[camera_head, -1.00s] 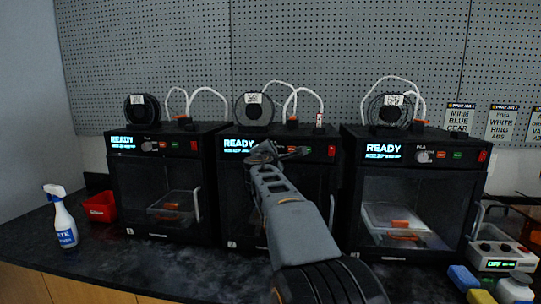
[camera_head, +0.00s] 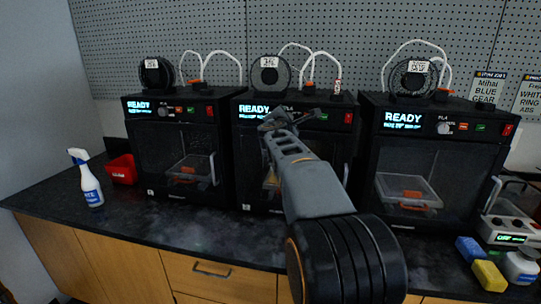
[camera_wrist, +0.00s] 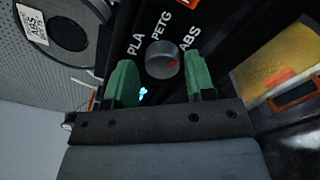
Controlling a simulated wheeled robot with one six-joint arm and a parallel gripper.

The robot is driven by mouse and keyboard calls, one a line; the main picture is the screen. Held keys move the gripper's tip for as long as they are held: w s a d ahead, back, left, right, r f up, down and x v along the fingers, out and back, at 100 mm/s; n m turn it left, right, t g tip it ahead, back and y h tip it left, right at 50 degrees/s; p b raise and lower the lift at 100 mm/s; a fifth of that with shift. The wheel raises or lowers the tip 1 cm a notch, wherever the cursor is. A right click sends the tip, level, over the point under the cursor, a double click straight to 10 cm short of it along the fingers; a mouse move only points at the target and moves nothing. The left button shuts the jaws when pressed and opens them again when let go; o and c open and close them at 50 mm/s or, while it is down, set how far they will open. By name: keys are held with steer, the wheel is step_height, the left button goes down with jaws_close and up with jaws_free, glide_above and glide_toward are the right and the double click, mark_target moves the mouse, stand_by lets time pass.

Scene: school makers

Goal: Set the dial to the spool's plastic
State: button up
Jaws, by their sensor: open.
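The dial (camera_wrist: 160,52) is a grey round knob on the middle printer's (camera_head: 330,145) dark panel. PLA, PETG and ABS are printed around it. The spool (camera_head: 285,76) on top of that printer is dark and bears a white tag. In the wrist view the spool (camera_wrist: 90,14) shows at top left, its tag reading ABS. My gripper (camera_wrist: 160,66) is open, with green fingers either side of the dial; contact is unclear. In the head view my gripper (camera_head: 288,117) hides the dial.
Similar printers stand left (camera_head: 135,150) and right (camera_head: 465,165), close by; all screens read READY. A spray bottle (camera_head: 91,187) and red bin (camera_head: 122,170) are at left. A yellow block (camera_head: 489,276) and white bottle (camera_head: 520,268) are at right.

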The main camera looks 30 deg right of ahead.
steer(key=s+a+m+g+y+p, duration=0.1)
steer(key=s+a+g+p, duration=0.3)
steer(key=s+p, duration=0.5)
steer(key=s+a+m+g+y+p, duration=0.1)
steer(key=s+a+m+g+p, duration=0.1)
steer(key=s+a+p, duration=0.55)
steer(key=s+a+f+m+g+y+p, duration=0.2)
steer(key=s+a+f+m+y+p, duration=0.1)
steer(key=s+a+m+y+p, duration=0.2)
steer(key=s+a+m+y, duration=0.2)
steer(key=a+m, duration=0.2)
steer(key=m, duration=0.1)
steer(key=shift+s+a+m+p, duration=0.35)
steer(key=shift+s+m, duration=0.05)
stand_by(0.4)
